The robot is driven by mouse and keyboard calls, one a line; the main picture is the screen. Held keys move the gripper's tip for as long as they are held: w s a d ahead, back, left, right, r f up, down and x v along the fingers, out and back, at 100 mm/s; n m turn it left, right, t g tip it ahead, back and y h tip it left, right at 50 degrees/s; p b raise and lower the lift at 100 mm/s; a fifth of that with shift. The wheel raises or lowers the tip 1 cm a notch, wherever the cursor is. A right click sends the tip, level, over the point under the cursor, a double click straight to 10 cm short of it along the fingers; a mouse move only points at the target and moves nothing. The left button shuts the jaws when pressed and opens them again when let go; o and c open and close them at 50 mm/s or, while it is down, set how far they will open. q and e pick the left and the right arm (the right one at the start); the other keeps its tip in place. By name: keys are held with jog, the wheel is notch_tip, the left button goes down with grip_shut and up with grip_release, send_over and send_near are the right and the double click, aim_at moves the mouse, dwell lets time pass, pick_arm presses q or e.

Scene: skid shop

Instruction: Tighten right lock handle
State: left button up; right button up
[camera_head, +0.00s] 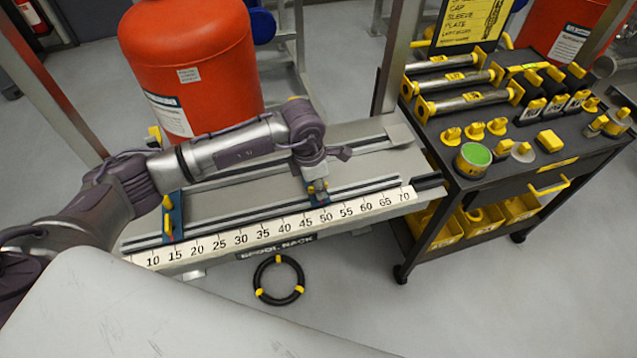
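The spool rack (236,204) is a grey bench with a numbered scale along its front edge. A blue bracket with a yellow lock handle (168,218) stands at its left part. A second blue bracket stands near the 45–50 marks, with the yellow right lock handle (320,187) on it. My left arm reaches in from the left, and my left gripper (318,184) points down at this right handle. It covers part of the handle, so I cannot tell whether its fingers are closed on it. My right gripper is not in view.
A large red-orange tank (195,65) stands behind the rack. A dark cart (500,180) with yellow-handled tools and yellow bins stands close at the right. A black ring with yellow marks (279,280) lies on the floor in front. The floor around it is clear.

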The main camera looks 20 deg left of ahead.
pick_arm(q)
grip_shut()
jog(key=shift+n, duration=1.7)
jog(key=shift+n+t+p, duration=0.3)
jog(key=shift+n+p, duration=0.05)
jog(key=shift+n, duration=0.25)
jog(key=shift+n+y, duration=0.4)
jog(key=shift+n, duration=0.8)
jog(key=shift+n+p, duration=0.35)
jog(key=shift+n, duration=1.35)
jog(key=shift+y, duration=0.3)
